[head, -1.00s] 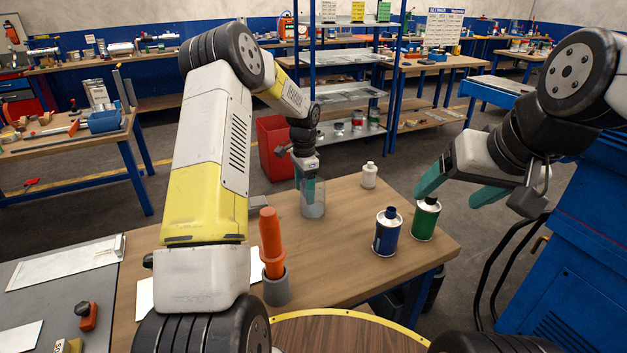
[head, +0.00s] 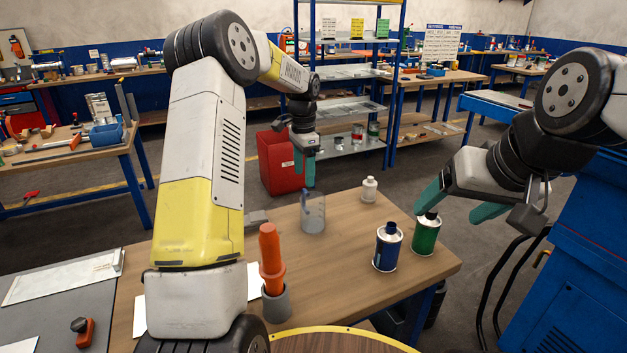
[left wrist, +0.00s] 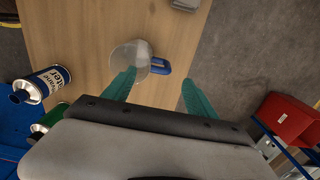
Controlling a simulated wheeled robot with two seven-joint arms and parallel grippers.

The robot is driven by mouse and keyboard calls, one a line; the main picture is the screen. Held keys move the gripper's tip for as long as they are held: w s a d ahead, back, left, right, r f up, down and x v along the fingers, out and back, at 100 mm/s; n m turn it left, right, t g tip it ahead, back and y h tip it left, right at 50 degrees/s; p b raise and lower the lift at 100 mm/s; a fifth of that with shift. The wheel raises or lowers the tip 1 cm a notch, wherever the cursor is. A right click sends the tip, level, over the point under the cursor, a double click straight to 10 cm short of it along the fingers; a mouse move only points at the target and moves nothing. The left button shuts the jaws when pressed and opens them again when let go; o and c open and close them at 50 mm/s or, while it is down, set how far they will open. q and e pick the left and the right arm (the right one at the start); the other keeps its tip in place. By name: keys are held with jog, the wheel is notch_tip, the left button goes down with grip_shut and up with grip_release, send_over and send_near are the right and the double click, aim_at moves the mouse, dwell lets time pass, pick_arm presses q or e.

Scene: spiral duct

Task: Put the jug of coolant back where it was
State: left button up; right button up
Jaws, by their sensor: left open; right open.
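A clear jug (head: 313,217) stands upright on the wooden table, with a blue handle on its far-left side. It also shows in the left wrist view (left wrist: 126,68), where its blue handle (left wrist: 161,68) points towards the space between my fingers. My left gripper (head: 306,183) is open and empty, with its teal fingers just above and behind the jug; it also shows in the left wrist view (left wrist: 158,77). The jug's contents cannot be made out.
A blue can (head: 387,250) stands beside the green can. A small white bottle (head: 369,189) is at the table's far side. An orange object sits in a grey cup (head: 277,303) near the front. A red bin (head: 281,165) stands behind the table.

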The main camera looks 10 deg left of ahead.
pick_arm(q)
jog(key=shift+r, duration=0.4)
jog(key=s+r+n+t, duration=0.3)
jog(key=s+r+n, duration=0.1)
jog(key=s+r, duration=1.05)
jog(key=s+n+t, duration=0.1)
jog(key=s+n, duration=0.1)
jog(key=s, duration=0.4)
jog(key=s+d+n+t+h, duration=0.1)
jog(key=s+n, duration=0.1)
jog(key=s, duration=0.5)
jog(key=s+n+t+h, duration=0.1)
jog(key=s+n, duration=0.1)
jog(key=s, duration=0.5)
jog(key=shift+d+f+n, duration=0.3)
jog(key=shift+d+f, duration=0.1)
